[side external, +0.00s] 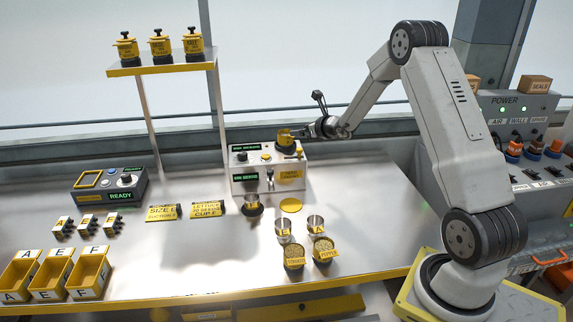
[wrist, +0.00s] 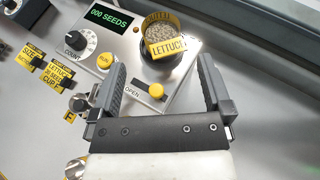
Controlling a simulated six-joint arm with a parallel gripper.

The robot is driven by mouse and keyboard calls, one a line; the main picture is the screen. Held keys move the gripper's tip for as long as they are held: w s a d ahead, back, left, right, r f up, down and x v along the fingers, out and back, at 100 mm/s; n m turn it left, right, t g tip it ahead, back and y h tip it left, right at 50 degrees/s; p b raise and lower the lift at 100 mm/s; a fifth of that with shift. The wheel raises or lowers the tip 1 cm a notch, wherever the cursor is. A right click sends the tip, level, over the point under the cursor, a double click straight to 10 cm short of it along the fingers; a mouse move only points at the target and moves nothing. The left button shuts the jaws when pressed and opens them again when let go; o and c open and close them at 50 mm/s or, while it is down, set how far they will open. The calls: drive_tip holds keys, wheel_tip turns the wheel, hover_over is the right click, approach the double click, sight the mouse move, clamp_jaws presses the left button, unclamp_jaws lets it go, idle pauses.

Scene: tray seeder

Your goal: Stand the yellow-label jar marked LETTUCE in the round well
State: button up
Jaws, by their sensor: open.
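The yellow-label jar marked LETTUCE (wrist: 166,47) is upright on the top right of the seeder box (side external: 268,178), open at the top with pale seeds inside. It also shows in the side view (side external: 284,137). Its dark lower part is at the round well, whose rim I cannot make out; I cannot tell whether it is fully seated. My gripper (wrist: 160,68) is open, with one finger to each side and the jar just beyond the fingertips, nothing held. In the side view my gripper (side external: 308,132) is just right of the jar.
TOMATO (side external: 294,257) and PEPPER (side external: 324,251) jars and metal cups (side external: 283,229) stand in front. A shelf (side external: 160,67) of jars is at upper left.

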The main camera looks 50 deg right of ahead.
drive_tip(key=shift+v, duration=1.55)
drive_tip(key=s+a+f+n+g+y, duration=0.1)
drive_tip(key=s+a+n+g+y, duration=0.2)
drive_tip(key=a+n, duration=0.65)
drive_tip(key=s+a+n+g+y, duration=0.2)
drive_tip(key=a+n+y, duration=0.3)
drive_tip(key=a, duration=0.7)
drive_tip(key=s+a+n+g+h, duration=0.2)
drive_tip(key=s+a+n, duration=0.3)
drive_tip(key=s+n, duration=0.3)
drive_tip(key=s+a+f+n+g+h, duration=0.1)
drive_tip(key=s+a+n+g+h, duration=0.2)
drive_tip(key=n, duration=1.2)
drive_tip(key=s+a, duration=0.2)
drive_tip(key=s, duration=0.3)
drive_tip(key=shift+s+f, duration=0.15)
drive_tip(key=shift+f, duration=0.05)
